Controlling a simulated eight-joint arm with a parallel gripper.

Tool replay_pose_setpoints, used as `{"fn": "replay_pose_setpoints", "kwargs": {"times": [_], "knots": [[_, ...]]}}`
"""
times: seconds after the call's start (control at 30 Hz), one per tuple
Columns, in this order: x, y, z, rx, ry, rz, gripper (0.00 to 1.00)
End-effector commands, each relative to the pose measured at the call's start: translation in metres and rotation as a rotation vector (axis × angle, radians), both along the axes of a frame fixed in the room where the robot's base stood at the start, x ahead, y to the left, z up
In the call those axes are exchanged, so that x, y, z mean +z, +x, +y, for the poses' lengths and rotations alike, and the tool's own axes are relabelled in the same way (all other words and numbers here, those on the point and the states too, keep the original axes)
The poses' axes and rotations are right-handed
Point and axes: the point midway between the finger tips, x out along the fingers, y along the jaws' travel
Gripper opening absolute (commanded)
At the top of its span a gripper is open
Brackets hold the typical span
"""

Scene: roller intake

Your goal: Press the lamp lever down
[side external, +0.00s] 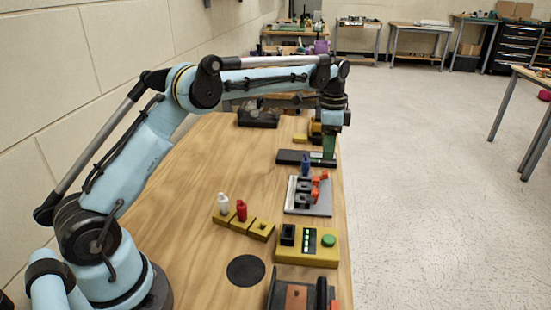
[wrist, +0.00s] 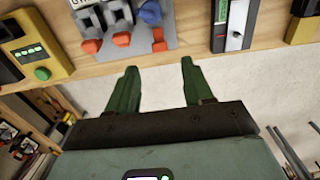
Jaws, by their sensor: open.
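My gripper (wrist: 159,66) is open, its two green fingers apart with nothing between them. In the side view the gripper (side external: 330,150) hangs at the table's right edge, by a dark flat unit (side external: 288,157). In the wrist view a dark and pale unit (wrist: 237,28) with a green strip lies above and right of the fingers; this seems to be the same unit. A grey plate (wrist: 122,49) with black brackets and orange-red pieces lies above the fingers, and also shows in the side view (side external: 321,210). I cannot tell for certain which part is the lamp lever.
A yellow box (side external: 322,257) with a green button and lit green marks stands nearer the side camera. Yellow blocks (side external: 262,230) with white and red pegs are left of it. A black disc (side external: 246,270) lies on the wooden table. Floor shows beneath the fingers.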

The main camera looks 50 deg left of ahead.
Motion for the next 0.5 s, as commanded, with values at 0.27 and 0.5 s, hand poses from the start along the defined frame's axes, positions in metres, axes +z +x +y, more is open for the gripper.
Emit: {"fn": "replay_pose_setpoints", "kwargs": {"times": [0.27, 0.5], "knots": [[-0.049, 0.0, 0.0, 0.0, 0.001, 0.001, 0.51], [-0.069, 0.0, 0.0, 0.0, 0.001, 0.001, 0.51]]}}
